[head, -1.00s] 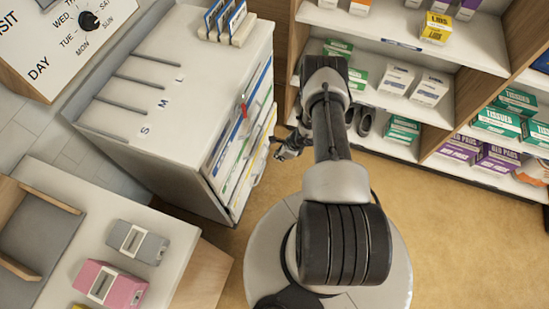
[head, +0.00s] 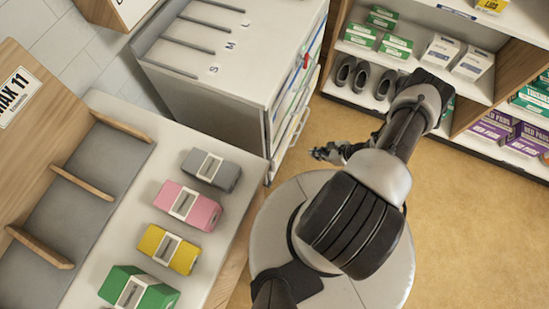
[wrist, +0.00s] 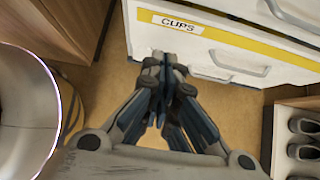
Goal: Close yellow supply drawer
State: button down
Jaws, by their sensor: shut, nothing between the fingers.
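The yellow supply drawer is a white front with a yellow strip and a "CUPS" label, at the top of the wrist view (wrist: 235,42). How far the yellow drawer stands out is hard to tell.
A counter with coloured boxes (head: 188,205) is at left; shelves with shoes (head: 365,77) are behind. Tan floor (head: 470,220) is open at right.

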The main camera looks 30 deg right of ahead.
jog(key=w+a+r+b+x, duration=0.1)
jog(key=b+x, duration=0.3)
jog(key=x, duration=0.8)
jog(key=shift+w+a+r, duration=0.25)
jog(key=shift+w+a, duration=0.05)
jog(key=shift+w, duration=0.1)
